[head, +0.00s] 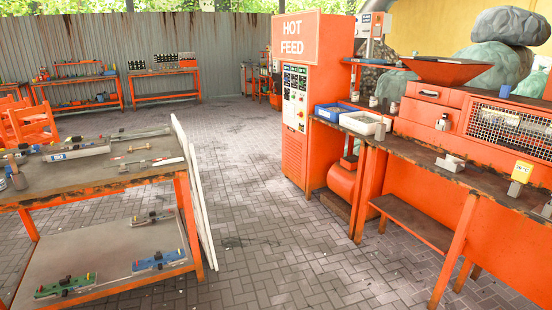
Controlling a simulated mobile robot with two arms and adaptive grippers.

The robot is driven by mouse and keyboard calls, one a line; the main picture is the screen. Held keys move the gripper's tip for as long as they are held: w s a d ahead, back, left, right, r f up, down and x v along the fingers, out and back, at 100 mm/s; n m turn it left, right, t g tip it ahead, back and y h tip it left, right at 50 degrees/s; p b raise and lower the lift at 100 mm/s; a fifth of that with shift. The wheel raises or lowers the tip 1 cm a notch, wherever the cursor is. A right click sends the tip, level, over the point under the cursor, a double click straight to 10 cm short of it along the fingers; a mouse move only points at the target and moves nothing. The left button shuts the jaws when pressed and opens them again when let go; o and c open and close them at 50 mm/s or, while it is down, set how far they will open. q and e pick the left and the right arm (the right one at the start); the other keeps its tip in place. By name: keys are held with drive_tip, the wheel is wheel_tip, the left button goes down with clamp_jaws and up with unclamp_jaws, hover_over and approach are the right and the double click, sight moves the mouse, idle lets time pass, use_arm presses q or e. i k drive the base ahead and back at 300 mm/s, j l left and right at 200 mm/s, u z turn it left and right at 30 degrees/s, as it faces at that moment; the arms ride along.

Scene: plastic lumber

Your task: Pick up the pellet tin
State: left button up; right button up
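No thing in the head view is clearly marked as the pellet tin. Small grey can-like containers stand on the right workbench: one (373,101) behind the trays and another (380,131) by the front of the white tray. A further grey container (18,178) stands at the left edge of the left table. I cannot tell which of these, if any, is the pellet tin. Neither of my grippers is in view.
An orange "HOT FEED" cabinet (297,125) stands mid-view. The right workbench (455,178) holds a blue tray (333,112), a white tray (362,122) and an orange machine. The left table (105,172) has white panels leaning at its side. Open brick floor (265,240) lies between.

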sight(354, 95)
drive_tip(key=i+j+u, duration=0.1)
drive_tip(key=i+u, duration=0.25)
drive_tip(key=i, duration=0.9)
drive_tip(key=i+l+z, duration=0.3)
drive_tip(key=i, duration=0.55)
drive_tip(key=i+z, duration=0.3)
drive_tip(key=i, duration=0.55)
drive_tip(key=i+j+z, duration=0.3)
drive_tip(key=i, duration=0.55)
drive_tip(key=i+j+z, duration=0.1)
drive_tip(key=i+j, duration=0.35)
drive_tip(key=i, duration=0.25)
drive_tip(key=i+j, duration=0.65)
drive_tip(key=j, duration=0.3)
drive_tip(key=i+j+u, duration=0.1)
drive_tip(key=j, duration=0.3)
drive_tip(key=i+j, duration=0.15)
drive_tip(key=j, duration=0.25)
drive_tip(key=i+z, duration=0.1)
drive_tip(key=z, duration=0.4)
drive_tip(key=i+j+z, duration=0.1)
drive_tip(key=z, duration=0.4)
drive_tip(key=i+j+z, duration=0.1)
drive_tip(key=z, duration=0.35)
drive_tip(key=j+z, duration=0.25)
drive_tip(key=j, duration=0.4)
drive_tip(key=j+z, duration=0.25)
drive_tip(key=j, duration=0.45)
